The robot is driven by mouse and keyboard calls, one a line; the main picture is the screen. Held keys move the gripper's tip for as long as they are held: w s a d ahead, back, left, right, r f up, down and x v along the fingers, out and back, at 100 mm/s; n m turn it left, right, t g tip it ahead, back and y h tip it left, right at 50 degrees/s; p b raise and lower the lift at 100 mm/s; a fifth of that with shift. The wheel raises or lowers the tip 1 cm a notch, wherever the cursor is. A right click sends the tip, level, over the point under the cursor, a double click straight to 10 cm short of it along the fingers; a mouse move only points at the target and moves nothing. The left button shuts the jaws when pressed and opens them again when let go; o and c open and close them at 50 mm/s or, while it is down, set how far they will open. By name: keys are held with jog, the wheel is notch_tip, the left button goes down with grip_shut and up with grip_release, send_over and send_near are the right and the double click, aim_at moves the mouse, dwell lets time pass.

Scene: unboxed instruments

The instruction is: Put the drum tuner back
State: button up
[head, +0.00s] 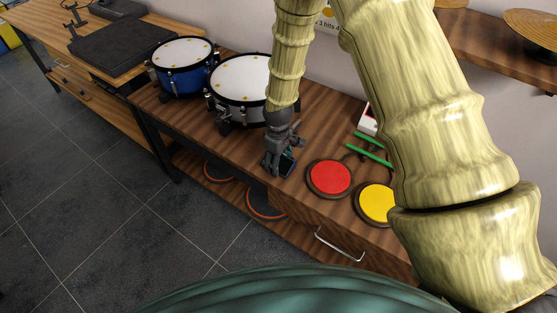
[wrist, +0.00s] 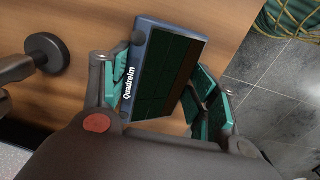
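A dark, flat box with a blue-grey edge lettered "Quadrelm" (wrist: 165,75), which looks like the drum tuner, lies between my gripper's fingers in the wrist view. It also shows in the head view as a small dark box (head: 288,163) near the front edge of the wooden table. The left pad is very close to the lettered side and the right pads are near the opposite side. I cannot tell whether both pads press on it.
A white-topped drum (head: 240,80) and a blue drum (head: 183,62) stand left of my gripper on the table (head: 230,148). A red pad (head: 329,178), a yellow pad (head: 377,203) and green sticks (head: 370,148) lie to the right. A drawer handle (head: 338,246) juts out below.

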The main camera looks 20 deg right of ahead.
jog(key=o, duration=0.3)
jog(key=shift+r+b, duration=0.95)
jog(key=shift+r, duration=5.2)
